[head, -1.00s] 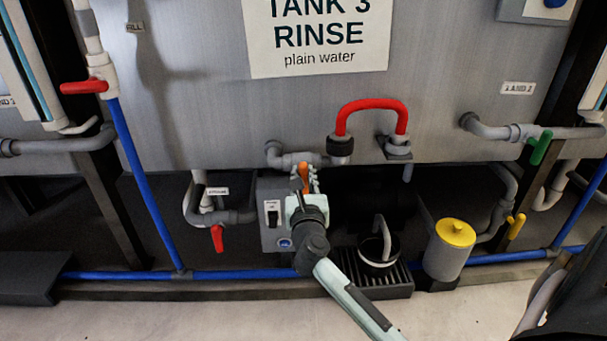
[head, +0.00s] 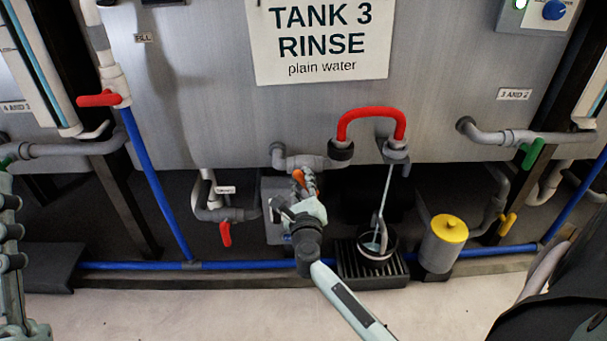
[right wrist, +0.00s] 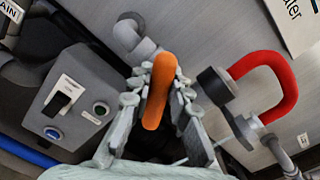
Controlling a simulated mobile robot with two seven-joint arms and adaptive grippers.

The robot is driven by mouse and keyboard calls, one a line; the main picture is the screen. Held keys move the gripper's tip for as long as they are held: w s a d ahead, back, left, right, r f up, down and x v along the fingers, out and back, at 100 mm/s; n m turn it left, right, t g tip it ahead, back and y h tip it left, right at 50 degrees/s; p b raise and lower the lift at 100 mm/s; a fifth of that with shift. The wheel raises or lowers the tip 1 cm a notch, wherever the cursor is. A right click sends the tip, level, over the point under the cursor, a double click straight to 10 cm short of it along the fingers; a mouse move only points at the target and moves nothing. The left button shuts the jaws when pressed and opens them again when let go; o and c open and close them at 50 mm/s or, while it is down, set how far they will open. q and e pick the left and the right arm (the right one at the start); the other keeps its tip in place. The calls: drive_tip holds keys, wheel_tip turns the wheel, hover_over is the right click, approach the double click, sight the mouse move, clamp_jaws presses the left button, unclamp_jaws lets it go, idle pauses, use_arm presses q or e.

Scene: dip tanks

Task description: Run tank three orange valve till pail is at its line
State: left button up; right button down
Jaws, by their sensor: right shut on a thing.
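The tank three orange valve handle (head: 298,179) sits on the grey pipe under the sign; in the right wrist view the orange handle (right wrist: 158,92) lies between my fingers. My right gripper (head: 306,186) is shut on it. A thin pale stream (head: 387,190) falls from the spout (head: 396,152) at the red hose's right end into the pail (head: 377,257). The pail stands on a black slatted grate, its bail raised. Its fill line and water level cannot be made out. My left gripper (head: 10,235) shows partly at the left edge, away from the valve; its jaw state is unclear.
A grey canister with a yellow lid (head: 450,228) stands right of the pail. Red valve handles (head: 225,234) (head: 99,99), a green handle (head: 536,150) and a yellow handle (head: 507,223) are nearby. A grey switch box (right wrist: 78,103) is left of the orange handle.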

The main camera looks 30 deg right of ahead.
idle(0.3)
drive_tip(key=c, duration=1.4)
unclamp_jaws()
drive_tip(key=v, duration=1.2)
